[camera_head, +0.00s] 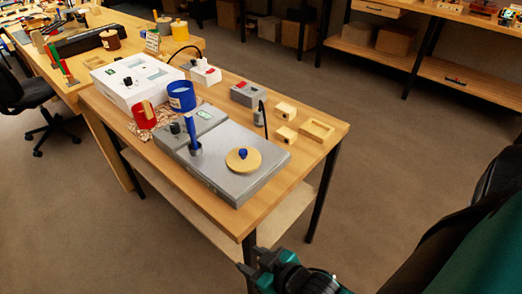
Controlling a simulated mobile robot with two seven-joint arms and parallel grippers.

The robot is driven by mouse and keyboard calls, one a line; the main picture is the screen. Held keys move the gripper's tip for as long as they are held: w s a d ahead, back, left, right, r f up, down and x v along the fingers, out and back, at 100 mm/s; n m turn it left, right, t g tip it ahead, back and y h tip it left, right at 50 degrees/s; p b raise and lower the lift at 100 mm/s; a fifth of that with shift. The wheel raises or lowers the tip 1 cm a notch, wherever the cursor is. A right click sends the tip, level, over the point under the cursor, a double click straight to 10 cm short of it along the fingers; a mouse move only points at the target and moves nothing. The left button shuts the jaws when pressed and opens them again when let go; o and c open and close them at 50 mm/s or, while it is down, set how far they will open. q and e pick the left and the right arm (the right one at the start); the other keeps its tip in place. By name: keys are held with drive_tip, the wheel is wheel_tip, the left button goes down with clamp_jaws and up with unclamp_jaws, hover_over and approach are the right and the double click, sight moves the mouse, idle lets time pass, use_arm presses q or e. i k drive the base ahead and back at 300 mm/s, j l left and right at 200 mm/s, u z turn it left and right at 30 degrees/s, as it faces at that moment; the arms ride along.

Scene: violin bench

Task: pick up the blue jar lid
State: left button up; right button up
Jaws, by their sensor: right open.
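The blue jar lid (243,160) is a round, light wooden disc with a small blue knob on top. It lies flat, knob up, on the grey slab (222,185) near the front of the bench. The blue jar (181,97) stands behind it to the left, with no lid on it. My right gripper (250,262) is open and empty at the bottom of the view. In the picture it is below the bench's front corner, clear of the lid. My left gripper is not in view.
A blue-handled tool (191,132) stands upright left of the lid. A thin black hooked post (264,117) rises behind the lid. Small wooden blocks (286,112) and a shallow wooden tray (317,130) are to the right. The bench's right corner (325,150) is bare.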

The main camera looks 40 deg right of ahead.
sight(240, 159)
drive_tip(key=l, duration=0.95)
drive_tip(key=k+l, duration=0.1)
drive_tip(key=l, duration=0.85)
